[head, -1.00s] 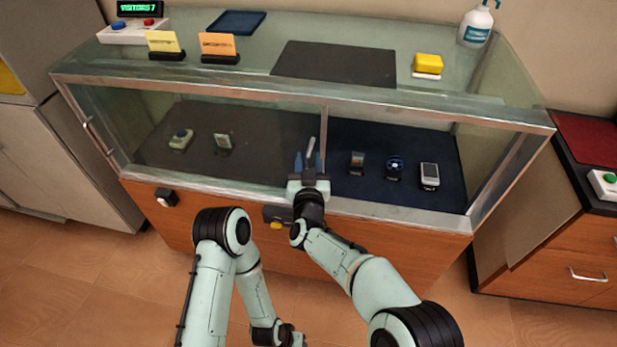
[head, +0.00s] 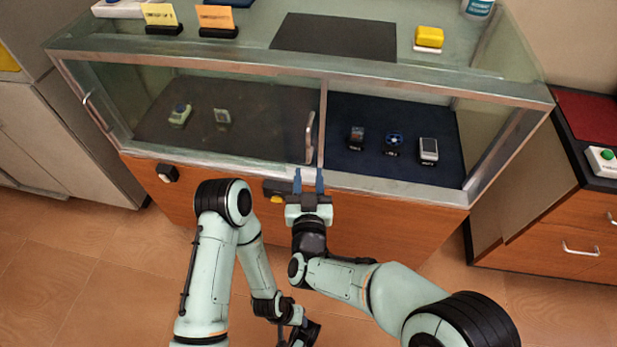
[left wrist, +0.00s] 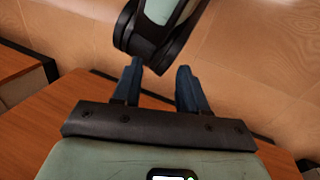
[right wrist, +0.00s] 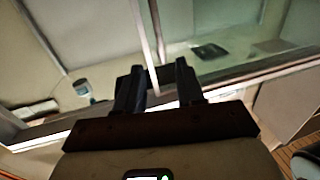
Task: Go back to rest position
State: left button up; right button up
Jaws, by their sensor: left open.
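My right gripper (head: 309,182) is open and empty, just in front of the lower front rail of the glass display case (head: 440,200). Its two blue fingers point toward the case, below and apart from the metal door handle (head: 310,137). In the right wrist view, the right gripper (right wrist: 158,80) shows its fingers apart against the glass front. My left gripper hangs low at the bottom of the head view, small and dark. In the left wrist view, the left gripper (left wrist: 160,78) has its fingers apart with nothing between them, and one of my arm links is close ahead.
The case holds small gadgets, including a white-screened device (head: 428,150). A lock box (head: 278,190) sits on the wooden front beside my right gripper. Cabinets stand left (head: 70,130) and right (head: 560,235). The floor (head: 70,270) in front is clear.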

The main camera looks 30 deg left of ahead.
dwell(0.4)
jog(key=s+d+f+m+g+h+p, duration=0.25)
jog(key=d+f+g+p, duration=0.2)
jog(key=d+f, duration=0.65)
jog(key=s+d+f+m+g+h+p, duration=0.25)
jog(key=d+f+g+p, duration=0.2)
jog(key=d+f, duration=0.6)
pick_arm(q)
jog(key=s+d+r+g+p, duration=0.1)
jog(key=s+r+p, duration=0.1)
jog(key=r, duration=0.6)
jog(key=s+d+r+g+p, duration=0.1)
jog(key=r+p, duration=0.4)
jog(key=r, duration=0.3)
jog(key=shift+s+h, duration=0.3)
jog(key=shift+s, duration=0.05)
pick_arm(e)
jog(key=s+d+f+m+g, duration=0.1)
jog(key=s+d+g, duration=0.3)
jog(key=s, duration=0.6)
jog(key=s+d+f+m+g, duration=0.1)
jog(key=s+d+m+g, duration=0.2)
jog(key=s+d, duration=0.5)
jog(key=s, duration=0.2)
jog(key=shift+s+d+f+m+g, duration=0.3)
jog(key=shift+s+m+g, duration=0.05)
jog(key=shift+m+g, duration=0.05)
